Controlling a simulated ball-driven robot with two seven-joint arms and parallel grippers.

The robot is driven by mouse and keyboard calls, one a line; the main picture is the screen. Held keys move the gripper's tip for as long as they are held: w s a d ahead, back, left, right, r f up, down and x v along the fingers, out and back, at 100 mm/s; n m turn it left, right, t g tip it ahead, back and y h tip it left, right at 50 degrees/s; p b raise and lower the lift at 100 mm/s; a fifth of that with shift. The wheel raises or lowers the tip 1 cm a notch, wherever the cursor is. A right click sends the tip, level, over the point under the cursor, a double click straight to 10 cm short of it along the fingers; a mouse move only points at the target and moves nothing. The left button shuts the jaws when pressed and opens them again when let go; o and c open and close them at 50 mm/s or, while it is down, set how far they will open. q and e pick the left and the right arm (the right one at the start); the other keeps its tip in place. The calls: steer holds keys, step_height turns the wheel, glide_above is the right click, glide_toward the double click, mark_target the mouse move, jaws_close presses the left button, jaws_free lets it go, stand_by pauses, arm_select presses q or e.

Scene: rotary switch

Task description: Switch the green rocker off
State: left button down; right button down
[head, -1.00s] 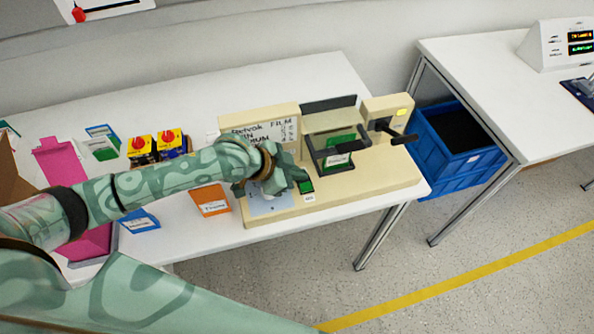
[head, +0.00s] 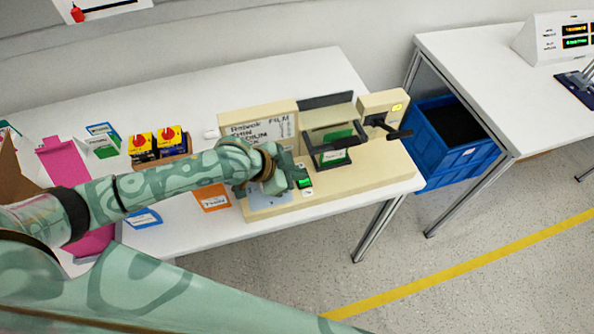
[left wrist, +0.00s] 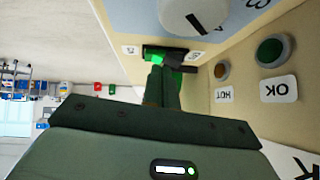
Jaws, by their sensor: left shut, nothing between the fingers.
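The green rocker (head: 305,183) sits near the front edge of the cream machine (head: 345,192), just right of my left gripper (head: 294,178). It glows green in the head view. In the left wrist view the rocker (left wrist: 158,54) shows a bright green part at left and darker green at right. My left gripper (left wrist: 166,78) is shut and empty, with its fingertips at the rocker. They overlap its edge in the picture; I cannot tell whether they touch it. My right gripper is not in view.
Beside the rocker are a round grey-white knob (left wrist: 195,14), an amber lamp (left wrist: 222,71) labelled HOT and a green button (left wrist: 271,51) labelled OK. A black-framed clamp (head: 333,150) and dark lever (head: 385,127) stand right of the gripper. A blue crate (head: 434,172) is beyond.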

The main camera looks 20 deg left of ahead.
arm_select(q)
steer(key=r+p, duration=0.2)
steer(key=p, duration=0.1)
steer(key=r+p, duration=0.3)
steer(key=shift+s+d, duration=0.15)
steer(key=shift+s, duration=0.05)
steer(key=p+v, duration=0.1)
steer(key=v, duration=0.8)
steer(key=shift+s+a+f, duration=0.25)
steer(key=b, duration=0.2)
steer(key=w+b, duration=0.1)
steer(key=shift+w+a+r+b, duration=0.1)
steer(key=shift+w+a+b, duration=0.05)
steer(key=shift+a+b, duration=0.2)
